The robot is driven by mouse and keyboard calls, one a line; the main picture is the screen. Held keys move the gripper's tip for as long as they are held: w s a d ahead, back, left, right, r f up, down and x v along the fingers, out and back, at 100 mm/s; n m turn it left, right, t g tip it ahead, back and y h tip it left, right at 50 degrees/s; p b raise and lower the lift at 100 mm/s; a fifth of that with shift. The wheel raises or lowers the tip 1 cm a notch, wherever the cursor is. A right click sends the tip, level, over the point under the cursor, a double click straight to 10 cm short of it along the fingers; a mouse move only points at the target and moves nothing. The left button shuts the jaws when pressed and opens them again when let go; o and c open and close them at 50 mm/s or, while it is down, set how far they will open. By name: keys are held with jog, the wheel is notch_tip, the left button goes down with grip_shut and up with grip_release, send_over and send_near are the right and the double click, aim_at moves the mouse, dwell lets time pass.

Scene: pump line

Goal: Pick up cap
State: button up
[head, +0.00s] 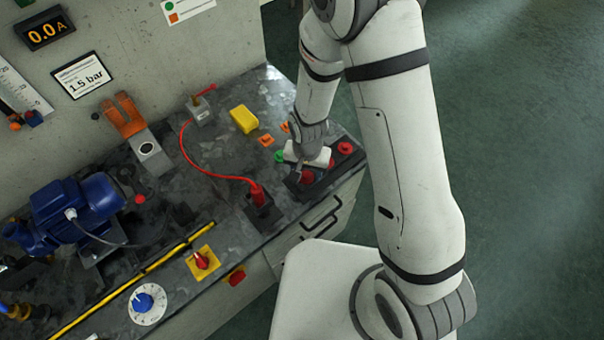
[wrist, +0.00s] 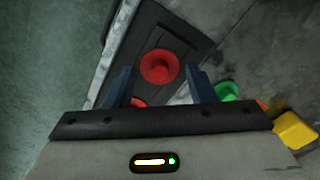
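In the head view a dark tray (head: 322,182) at the right end of the bench bears red caps, one at its right (head: 345,147) and one near my gripper's front (head: 307,176). A green cap (head: 280,157) is to the left. My gripper (head: 303,168) is low over the tray and hides part of it. In the wrist view my gripper (wrist: 161,80) is open, its two dark blue fingers apart. A round red cap (wrist: 158,66) shows in the gap between the fingertips; contact cannot be told. Another red cap (wrist: 137,102) is partly hidden by the gripper body.
A red plug with a cable (head: 259,196) stands just left of the tray. A yellow block (head: 243,119) and orange pieces (head: 266,141) lie behind. A blue pump motor (head: 80,205) is at the left. Open floor (head: 520,180) lies to the right.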

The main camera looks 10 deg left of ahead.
grip_shut()
dwell(0.3)
jog(key=shift+r, duration=0.1)
